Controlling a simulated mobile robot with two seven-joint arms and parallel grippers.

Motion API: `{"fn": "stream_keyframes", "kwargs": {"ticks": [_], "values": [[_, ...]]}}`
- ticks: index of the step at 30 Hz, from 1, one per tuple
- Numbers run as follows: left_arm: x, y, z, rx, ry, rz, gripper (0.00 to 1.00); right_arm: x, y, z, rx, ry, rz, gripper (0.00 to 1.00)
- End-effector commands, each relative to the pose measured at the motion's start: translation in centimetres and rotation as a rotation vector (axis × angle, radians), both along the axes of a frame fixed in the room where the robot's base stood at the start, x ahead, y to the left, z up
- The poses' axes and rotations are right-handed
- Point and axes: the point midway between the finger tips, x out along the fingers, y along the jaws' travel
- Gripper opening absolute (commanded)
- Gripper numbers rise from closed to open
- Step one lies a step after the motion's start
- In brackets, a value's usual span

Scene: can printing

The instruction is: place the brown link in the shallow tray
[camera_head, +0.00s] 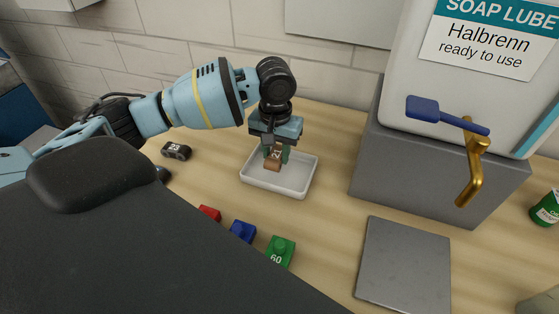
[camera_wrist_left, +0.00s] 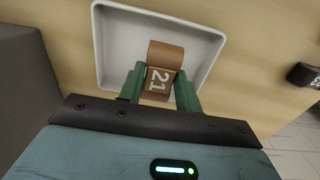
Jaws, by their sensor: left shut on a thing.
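The brown link (camera_head: 273,160), marked 21, is between the green fingers of my left gripper (camera_head: 276,156). In the left wrist view the brown link (camera_wrist_left: 164,62) shows its number side, with the gripper fingers (camera_wrist_left: 160,88) shut on both sides of it. The shallow tray (camera_head: 290,188) is white and lies on the wooden table. The link is over the tray's inside; I cannot tell whether it touches the floor of the tray. In the left wrist view the tray (camera_wrist_left: 118,50) surrounds the link's far end. My right gripper is not in view.
A black link (camera_head: 176,150) lies left of the tray. Red (camera_head: 209,213), blue (camera_head: 243,231) and green (camera_head: 281,250) pieces lie in front. A grey block (camera_head: 430,165) bears a soap lube container (camera_head: 440,80) with a brass tap (camera_head: 472,175). A grey plate (camera_head: 404,262) lies right.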

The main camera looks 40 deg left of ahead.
Motion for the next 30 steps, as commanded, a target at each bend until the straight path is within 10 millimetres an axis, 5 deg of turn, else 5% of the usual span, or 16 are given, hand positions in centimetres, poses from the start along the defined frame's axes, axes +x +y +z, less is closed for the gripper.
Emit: {"fn": "stream_keyframes", "kwargs": {"ticks": [7,14,26,27,30], "values": [[0.6,-0.9,-0.2,0.0,-0.001,-0.001,0.1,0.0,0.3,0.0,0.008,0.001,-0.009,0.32],[0.4,-0.7,-3.4,0.002,0.001,0.0,0.1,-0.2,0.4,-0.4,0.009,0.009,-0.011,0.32],[0.5,-0.7,-3.8,0.001,-0.003,-0.001,0.1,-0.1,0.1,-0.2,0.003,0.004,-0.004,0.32],[0.5,-0.7,-3.8,0.001,-0.003,-0.001,0.38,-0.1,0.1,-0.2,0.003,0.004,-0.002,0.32],[0.5,-0.7,-3.8,0.001,-0.003,-0.001,0.51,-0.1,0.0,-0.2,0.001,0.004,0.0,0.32]]}}
